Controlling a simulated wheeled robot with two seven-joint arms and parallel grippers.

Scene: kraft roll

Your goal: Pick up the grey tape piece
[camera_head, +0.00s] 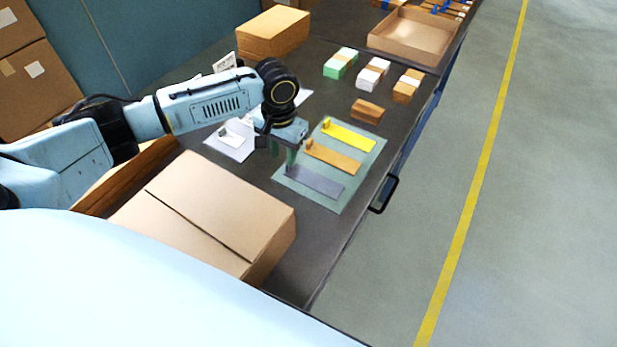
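The grey tape piece (316,181) lies flat as a strip on the green mat (347,205), nearest of three strips. My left gripper (284,157) points down at the strip's left end. Its fingers look apart, with no tape visibly held between them. They hide the strip's left end, and I cannot tell whether they touch it. My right gripper is out of view.
An orange strip (335,158) and a yellow strip (350,137), each with a raised tab, lie beyond the grey one. A large closed carton (205,205) stands nearby at the left. Small stacked blocks (367,111) and an open box (412,38) are farther back.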

